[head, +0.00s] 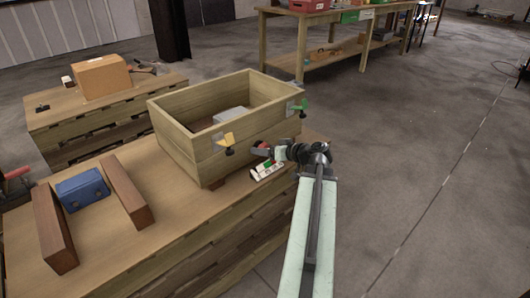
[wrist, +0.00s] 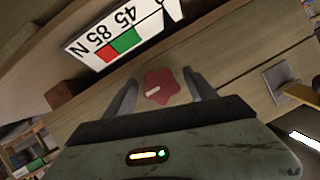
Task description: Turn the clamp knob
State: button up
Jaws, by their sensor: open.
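The red, lobed clamp knob (wrist: 159,88) sits on the wooden front face of the box. In the wrist view it lies between the two fingers of my gripper (wrist: 161,78), with a gap on each side. It bears a pale bar mark. In the head view my gripper (head: 268,149) is at the front right face of the open wooden box (head: 213,160), beside the red knob. A white scale label (wrist: 122,38) with red and green zones and "45 85 N" stands upside down next to the knob; it also shows in the head view (head: 267,171).
A grey block lies inside the box. A blue box (head: 82,190) lies between two brown bars on the wooden table (head: 150,225).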

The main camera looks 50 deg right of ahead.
jog(key=c, duration=1.2)
jog(key=shift+w+d, duration=0.1)
jog(key=shift+d, duration=0.25)
jog(key=shift+c, duration=0.9)
jog(key=shift+a, duration=0.2)
jog(key=m+y+b, duration=0.2)
jog(key=m, duration=0.1)
jog(key=shift+a+f+t, duration=0.1)
jog(key=shift+f+t, duration=0.1)
jog(key=shift+t, duration=0.1)
jog(key=m+y+b, duration=0.1)
jog(key=m+b, duration=0.1)
jog(key=m, duration=0.1)
jog(key=shift+t+b, duration=0.3)
jog(key=shift+t, duration=0.1)
jog(key=m+b, duration=0.2)
jog(key=m+t+y+b, duration=0.1)
jog(key=m+b, duration=0.1)
jog(key=shift+a+t+y, duration=0.15)
jog(key=shift+t+y, duration=0.15)
jog(key=shift+r+m+t+b, duration=0.1)
jog(key=shift+m+t+b, duration=0.4)
jog(key=shift+m+b, duration=0.8)
jog(key=shift+r+m, duration=0.1)
jog(key=shift+m, duration=0.4)
